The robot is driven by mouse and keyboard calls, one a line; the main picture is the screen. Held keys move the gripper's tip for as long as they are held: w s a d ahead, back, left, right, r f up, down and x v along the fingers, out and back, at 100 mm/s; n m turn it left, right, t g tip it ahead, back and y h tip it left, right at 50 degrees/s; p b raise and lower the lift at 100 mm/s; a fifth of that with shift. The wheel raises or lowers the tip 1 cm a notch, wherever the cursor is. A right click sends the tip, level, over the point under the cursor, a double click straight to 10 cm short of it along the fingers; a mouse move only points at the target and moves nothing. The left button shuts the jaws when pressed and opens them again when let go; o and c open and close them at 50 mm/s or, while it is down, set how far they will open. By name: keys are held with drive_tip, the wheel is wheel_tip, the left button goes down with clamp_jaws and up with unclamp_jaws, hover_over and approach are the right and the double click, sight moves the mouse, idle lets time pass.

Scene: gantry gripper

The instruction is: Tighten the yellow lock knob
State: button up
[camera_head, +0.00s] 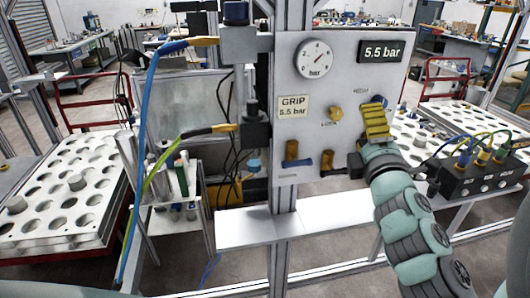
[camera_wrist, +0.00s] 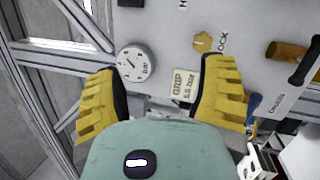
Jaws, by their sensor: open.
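The yellow lock knob (camera_head: 336,113) is a small lobed knob on the grey upright panel (camera_head: 312,96), just above the "LOCK" label. In the wrist view, the lock knob (camera_wrist: 202,42) shows near the top, above the tip of the right finger. My gripper (camera_head: 376,118) has yellow ribbed fingers and is in front of the panel's right part, to the right of the knob. In the wrist view, the gripper (camera_wrist: 163,76) has its two fingers spread wide with nothing between them. The knob is apart from the fingers and in full view.
A white shelf (camera_head: 245,228) runs below. Cables hang at the left.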

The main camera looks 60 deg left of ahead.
sight(337, 116)
drive_tip(key=shift+s+a+f+n+t+h+b, duration=0.9)
drive_tip(key=shift+s+a+f+n+b, duration=0.45)
drive_tip(key=shift+f+b, duration=2.25)
drive_tip(key=p+x, duration=0.3)
drive_tip(key=x, duration=0.9)
drive_tip(key=shift+w+a+r, duration=0.15)
drive_tip(key=shift+w+a, duration=0.05)
drive_tip(key=shift+x, duration=1.15)
drive_tip(key=shift+w, duration=0.1)
drive_tip(key=c, duration=1.2)
drive_tip(key=shift+m+p, duration=0.25)
drive_tip(key=shift+p, duration=0.15)
